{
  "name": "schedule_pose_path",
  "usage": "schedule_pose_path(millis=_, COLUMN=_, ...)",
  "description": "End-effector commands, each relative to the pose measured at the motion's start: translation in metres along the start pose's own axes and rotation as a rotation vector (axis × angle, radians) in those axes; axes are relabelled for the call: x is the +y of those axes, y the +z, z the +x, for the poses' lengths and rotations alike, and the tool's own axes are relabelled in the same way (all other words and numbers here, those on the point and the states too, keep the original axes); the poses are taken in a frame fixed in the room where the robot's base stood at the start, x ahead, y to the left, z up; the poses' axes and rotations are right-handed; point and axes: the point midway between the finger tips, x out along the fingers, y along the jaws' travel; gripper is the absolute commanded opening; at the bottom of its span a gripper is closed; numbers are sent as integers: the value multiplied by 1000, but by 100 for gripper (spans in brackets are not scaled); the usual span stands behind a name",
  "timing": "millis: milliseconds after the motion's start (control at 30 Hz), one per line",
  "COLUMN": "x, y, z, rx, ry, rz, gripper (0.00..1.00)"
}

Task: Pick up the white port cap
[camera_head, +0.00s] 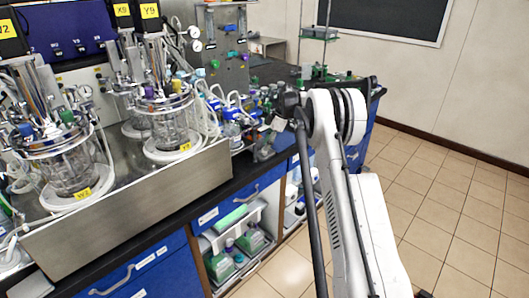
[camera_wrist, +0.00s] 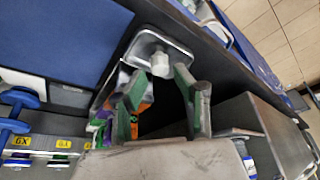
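A small white cap (camera_wrist: 160,64) shows in the wrist view, at the near edge of a shiny metal tray (camera_wrist: 147,44). I take it to be the port cap. My gripper (camera_wrist: 159,80) is open, with green pads on the inner faces of its fingers. The cap lies between or just beyond the fingertips; I cannot tell the exact depth. Nothing is seen held. In the head view my arm reaches toward the bench's far end; the cap cannot be made out there.
Glass bioreactors (camera_head: 173,120) stand in a metal tray (camera_head: 130,212) at left in the head view. Small blue and green items crowd the bench near my arm. In the wrist view, orange and purple items (camera_wrist: 104,127) lie beside the left finger. Tiled floor (camera_head: 447,190) is clear at right.

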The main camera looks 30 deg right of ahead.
Motion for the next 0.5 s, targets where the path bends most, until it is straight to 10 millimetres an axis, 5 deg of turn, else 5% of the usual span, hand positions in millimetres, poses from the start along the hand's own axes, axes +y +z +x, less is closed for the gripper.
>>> schedule_pose_path(millis=167, x=0, y=0, z=23, rx=0, ry=0, rz=-1, gripper=29)
schedule_pose_path(millis=400, x=0, y=0, z=26, rx=0, ry=0, rz=0, gripper=29)
schedule_pose_path(millis=500, x=0, y=0, z=26, rx=0, ry=0, rz=0, gripper=17)
